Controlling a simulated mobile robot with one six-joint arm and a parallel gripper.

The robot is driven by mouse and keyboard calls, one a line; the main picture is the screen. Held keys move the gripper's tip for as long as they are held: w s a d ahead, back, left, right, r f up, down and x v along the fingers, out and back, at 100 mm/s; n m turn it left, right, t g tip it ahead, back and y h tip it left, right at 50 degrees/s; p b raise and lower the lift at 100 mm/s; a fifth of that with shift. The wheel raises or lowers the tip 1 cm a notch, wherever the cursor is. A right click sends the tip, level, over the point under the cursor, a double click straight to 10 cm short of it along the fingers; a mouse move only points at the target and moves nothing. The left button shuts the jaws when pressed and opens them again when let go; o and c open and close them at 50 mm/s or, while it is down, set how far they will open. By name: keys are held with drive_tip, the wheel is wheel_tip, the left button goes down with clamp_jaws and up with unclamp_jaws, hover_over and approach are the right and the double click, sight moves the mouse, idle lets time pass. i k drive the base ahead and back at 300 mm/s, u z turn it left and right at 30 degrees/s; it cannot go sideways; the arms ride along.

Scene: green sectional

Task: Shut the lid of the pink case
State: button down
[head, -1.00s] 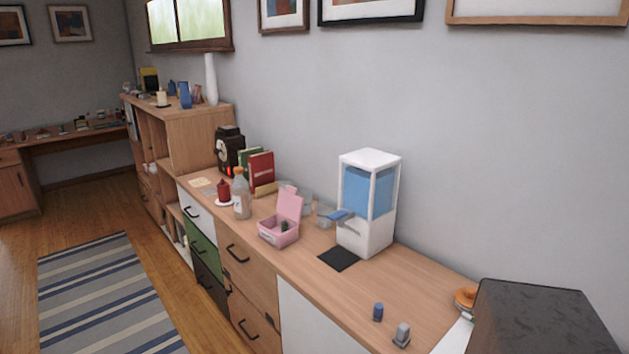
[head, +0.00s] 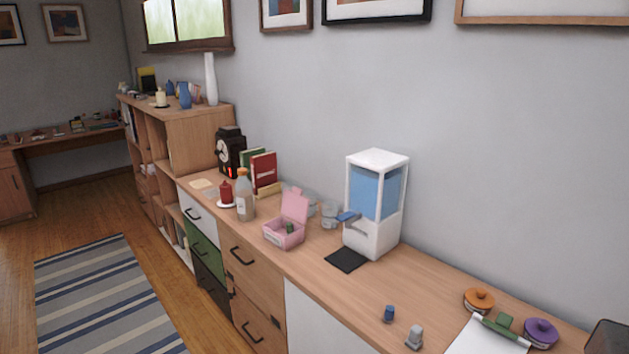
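The pink case (head: 284,236) stands on the wooden sideboard top, left of the white and blue dispenser. Its lid (head: 295,206) is open and stands up at the back. A small dark green thing (head: 290,228) shows inside the case. My gripper is not in view, and nothing touches the case or its lid.
The dispenser (head: 374,205) stands right of the case, with a black mat (head: 346,260) in front. A bottle (head: 244,196) and a red candle (head: 226,193) stand to the left. Small blue (head: 389,314) and grey (head: 414,336) items, a clipboard (head: 485,338) and orange (head: 479,299) and purple (head: 541,332) round things lie at right.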

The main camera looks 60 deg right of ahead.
sight(296, 206)
drive_tip(key=u, duration=0.05)
drive_tip(key=i, duration=1)
drive_tip(key=z, duration=0.05)
